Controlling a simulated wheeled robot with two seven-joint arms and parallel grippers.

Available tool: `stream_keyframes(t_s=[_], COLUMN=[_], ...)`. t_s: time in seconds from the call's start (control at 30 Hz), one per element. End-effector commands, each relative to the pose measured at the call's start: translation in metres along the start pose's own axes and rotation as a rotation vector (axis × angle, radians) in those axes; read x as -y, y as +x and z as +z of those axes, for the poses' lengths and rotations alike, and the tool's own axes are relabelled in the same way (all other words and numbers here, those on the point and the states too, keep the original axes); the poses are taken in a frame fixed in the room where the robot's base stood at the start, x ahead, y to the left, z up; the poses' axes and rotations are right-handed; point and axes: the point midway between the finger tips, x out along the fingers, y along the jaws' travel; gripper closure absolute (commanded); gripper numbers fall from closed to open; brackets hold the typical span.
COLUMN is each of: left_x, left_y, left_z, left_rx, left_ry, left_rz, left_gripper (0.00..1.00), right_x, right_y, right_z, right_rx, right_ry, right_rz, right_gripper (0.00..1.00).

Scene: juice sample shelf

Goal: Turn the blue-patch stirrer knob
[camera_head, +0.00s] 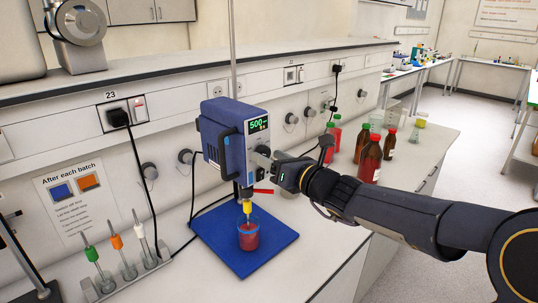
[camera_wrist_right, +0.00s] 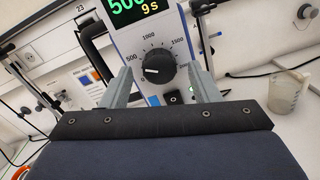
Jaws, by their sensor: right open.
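The blue stirrer (camera_head: 228,138) stands over a blue base plate (camera_head: 275,246), with a green-lit display (camera_head: 259,124) reading about 500. Its stirring shaft reaches into a beaker of red liquid (camera_head: 248,240). The black round knob (camera_wrist_right: 159,67) faces the right wrist camera inside a dial scale marked 500, 1000 and 1500. The knob's white pointer line points left, below the 500 mark. My left gripper is not in view.
A posted sheet (camera_head: 80,195) with blue and orange patches hangs on the left wall panel. A small rack (camera_head: 130,272) with coloured-top tools stands left of the base plate. Brown bottles (camera_head: 370,158) and red-filled bottles stand behind my right arm. A beaker (camera_wrist_right: 287,92) stands right of the stirrer.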

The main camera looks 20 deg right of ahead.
Motion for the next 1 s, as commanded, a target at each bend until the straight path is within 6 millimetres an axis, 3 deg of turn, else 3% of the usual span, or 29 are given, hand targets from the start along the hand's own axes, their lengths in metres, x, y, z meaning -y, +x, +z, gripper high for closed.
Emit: stream_keyframes(t_s=[0.13,0.4,0.73,1.0], left_x=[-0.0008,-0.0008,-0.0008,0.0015], left_y=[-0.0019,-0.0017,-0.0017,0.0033], left_z=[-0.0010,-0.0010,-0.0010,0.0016], left_rx=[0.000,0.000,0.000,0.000], left_ry=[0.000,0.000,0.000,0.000], left_rz=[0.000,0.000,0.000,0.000], left_gripper=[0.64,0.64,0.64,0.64], right_x=[-0.0003,-0.0004,-0.0004,0.0002], right_y=[0.0105,0.0117,0.0115,0.0113], right_z=[0.0000,-0.0001,-0.0001,-0.0019], right_rx=[-0.001,0.000,0.000,0.002], right_ry=[-0.001,-0.002,-0.002,-0.026], right_rz=[0.000,0.001,0.001,0.001], right_gripper=[0.44,0.44,0.87,0.89])
